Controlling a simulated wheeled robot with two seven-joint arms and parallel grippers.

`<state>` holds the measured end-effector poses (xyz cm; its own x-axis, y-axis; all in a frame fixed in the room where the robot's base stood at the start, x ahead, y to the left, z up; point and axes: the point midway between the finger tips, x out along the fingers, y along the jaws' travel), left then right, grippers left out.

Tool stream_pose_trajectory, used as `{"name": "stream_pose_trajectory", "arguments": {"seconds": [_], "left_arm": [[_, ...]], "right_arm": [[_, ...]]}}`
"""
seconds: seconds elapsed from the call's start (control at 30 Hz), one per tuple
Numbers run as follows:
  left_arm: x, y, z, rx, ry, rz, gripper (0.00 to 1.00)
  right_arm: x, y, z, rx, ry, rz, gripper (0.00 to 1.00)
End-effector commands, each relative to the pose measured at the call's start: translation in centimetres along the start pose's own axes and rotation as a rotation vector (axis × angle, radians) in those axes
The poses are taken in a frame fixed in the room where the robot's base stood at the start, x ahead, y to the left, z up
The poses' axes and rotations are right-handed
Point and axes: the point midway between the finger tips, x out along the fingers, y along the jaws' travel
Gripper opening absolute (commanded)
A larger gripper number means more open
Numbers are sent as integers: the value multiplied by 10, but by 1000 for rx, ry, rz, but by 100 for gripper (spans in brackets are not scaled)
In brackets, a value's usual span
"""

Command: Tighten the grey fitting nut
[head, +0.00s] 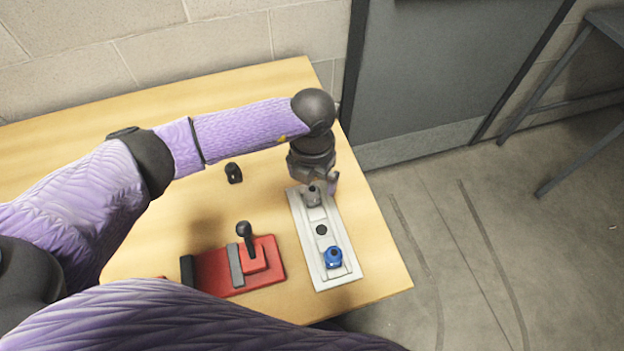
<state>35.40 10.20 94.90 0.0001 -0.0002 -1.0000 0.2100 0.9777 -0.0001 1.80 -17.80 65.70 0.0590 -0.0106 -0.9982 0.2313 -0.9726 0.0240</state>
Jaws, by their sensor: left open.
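The grey fitting nut (312,197) sits at the far end of a pale mounting plate (322,273) on the wooden table. My left gripper (325,186) points down right at the grey nut, from above and behind it. It is open. The gripper hides part of the nut's far side, and I cannot tell whether the fingers touch it. A blue fitting (333,257) stands at the near end of the same plate, with a dark round spot between the two. My right gripper is not in view.
A red block with a black lever (244,240) stands left of the plate on the table (150,262). A small black object (233,172) lies farther back. The table's right edge is close beside the plate. A grey door (440,75) and a dark metal stand (570,90) are beyond.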

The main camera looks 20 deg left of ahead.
Motion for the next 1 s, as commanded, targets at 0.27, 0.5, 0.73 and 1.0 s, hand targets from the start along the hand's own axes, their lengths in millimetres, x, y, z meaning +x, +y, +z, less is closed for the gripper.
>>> {"name": "stream_pose_trajectory", "arguments": {"seconds": [0.27, 0.5, 0.73, 1.0], "left_arm": [[1, 0, 0, -200, 0, 0, 100], [7, 0, 0, -197, 0, 0, 100], [24, 0, 0, -196, 1, 0, 100], [31, 0, 0, -195, 1, 1, 100]], "right_arm": [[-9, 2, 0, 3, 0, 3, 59], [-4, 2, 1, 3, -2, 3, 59], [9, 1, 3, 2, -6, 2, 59], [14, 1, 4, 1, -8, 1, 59]]}}
